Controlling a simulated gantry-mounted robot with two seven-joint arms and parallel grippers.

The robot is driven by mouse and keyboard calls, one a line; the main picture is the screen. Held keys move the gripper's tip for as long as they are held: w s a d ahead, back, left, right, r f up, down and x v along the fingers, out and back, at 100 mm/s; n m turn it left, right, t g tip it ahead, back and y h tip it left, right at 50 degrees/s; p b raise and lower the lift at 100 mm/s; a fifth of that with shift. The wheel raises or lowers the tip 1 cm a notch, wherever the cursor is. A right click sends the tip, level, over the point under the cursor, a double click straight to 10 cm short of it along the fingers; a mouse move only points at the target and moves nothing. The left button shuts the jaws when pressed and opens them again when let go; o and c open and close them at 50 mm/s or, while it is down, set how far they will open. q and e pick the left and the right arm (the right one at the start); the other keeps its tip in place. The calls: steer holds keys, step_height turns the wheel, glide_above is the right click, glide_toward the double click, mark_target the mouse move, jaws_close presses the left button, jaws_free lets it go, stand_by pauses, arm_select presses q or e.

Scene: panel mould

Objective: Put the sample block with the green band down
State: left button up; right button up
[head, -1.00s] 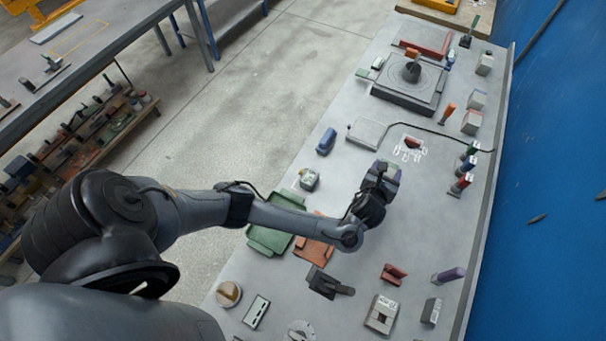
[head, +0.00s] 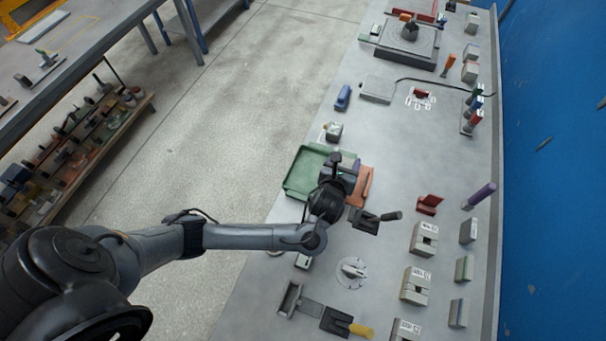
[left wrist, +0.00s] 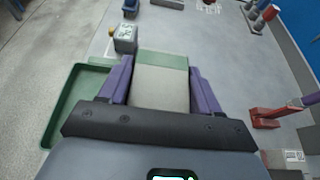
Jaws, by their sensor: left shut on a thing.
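My left gripper (head: 340,168) is shut on the sample block with the green band. In the left wrist view the pale grey block (left wrist: 162,85) sits between the purple fingers, with its green band across the far end. In the head view the gripper and wrist mostly hide the block. The gripper is over the right side of the green tray (head: 297,176), close to the orange-brown plate (head: 366,183). The tray (left wrist: 60,125) shows left of the block in the left wrist view. I cannot tell the block's height above the surface. My right gripper is not in view.
A small grey block-like item (head: 334,131) stands just beyond the tray. A dark clamp-like item (head: 368,221) and a red bracket (head: 429,203) lie to the right. Slotted grey blocks (head: 424,240) line the near right. The bench middle beyond the tray is mostly clear.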

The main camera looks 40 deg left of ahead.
arm_select(q)
steer(key=a+f, duration=0.2)
steer(key=a, duration=0.1)
steer(key=s+a+f+b, duration=0.1)
steer(key=a+f, duration=0.1)
steer(key=a, duration=0.2)
steer(key=s+a+f, duration=0.1)
steer(key=a+f, duration=0.1)
steer(key=a, duration=0.1)
steer(key=shift+a+f+b, duration=0.15)
steer(key=shift+a+b, duration=0.1)
steer(key=shift+b, duration=0.15)
steer(key=shift+f+b, duration=0.35)
steer(key=shift+f, duration=1.6)
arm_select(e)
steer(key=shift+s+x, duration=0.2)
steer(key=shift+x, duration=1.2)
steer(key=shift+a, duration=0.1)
arm_select(q)
steer(key=o, duration=1.3)
steer(key=shift+f, duration=0.15)
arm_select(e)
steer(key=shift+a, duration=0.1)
